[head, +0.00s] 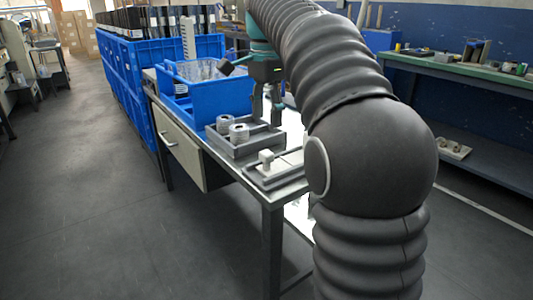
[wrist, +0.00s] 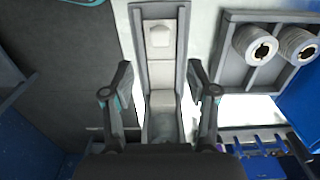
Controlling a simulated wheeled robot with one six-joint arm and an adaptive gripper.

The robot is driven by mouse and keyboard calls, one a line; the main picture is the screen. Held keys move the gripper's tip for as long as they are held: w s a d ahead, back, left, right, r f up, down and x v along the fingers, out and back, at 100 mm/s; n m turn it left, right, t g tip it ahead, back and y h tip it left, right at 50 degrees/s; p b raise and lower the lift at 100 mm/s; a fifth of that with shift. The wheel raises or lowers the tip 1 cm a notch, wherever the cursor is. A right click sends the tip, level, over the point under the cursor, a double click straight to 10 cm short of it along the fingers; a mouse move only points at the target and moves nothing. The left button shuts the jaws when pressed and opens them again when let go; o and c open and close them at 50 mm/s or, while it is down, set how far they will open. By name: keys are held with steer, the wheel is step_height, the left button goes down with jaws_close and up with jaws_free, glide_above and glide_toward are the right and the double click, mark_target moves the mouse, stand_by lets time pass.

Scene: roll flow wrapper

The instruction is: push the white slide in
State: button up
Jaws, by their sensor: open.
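The white slide (wrist: 160,72) lies in a long grey channel (wrist: 183,50) in the wrist view. A raised white knob (wrist: 159,36) stands on its far part, and a paler block (wrist: 162,99) shows nearer my gripper. In the head view the knob (head: 265,158) and channel (head: 252,178) sit at the table's near end, partly hidden by my arm. My gripper (wrist: 160,76) is open and empty, its fingers on either side of the channel in the picture. I cannot tell its height above it. In the head view my gripper (head: 267,112) hangs over the table, behind the channel.
A grey tray (head: 237,152) with two ribbed rolls (head: 238,132) stands beside the channel; it also shows in the wrist view (wrist: 224,48). A blue crate (head: 210,105) stands behind the tray. The floor left of the table is clear.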

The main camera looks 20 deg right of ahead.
mark_target(267, 152)
step_height(267, 152, down, 9)
steer(key=shift+b, duration=0.95)
jaws_close()
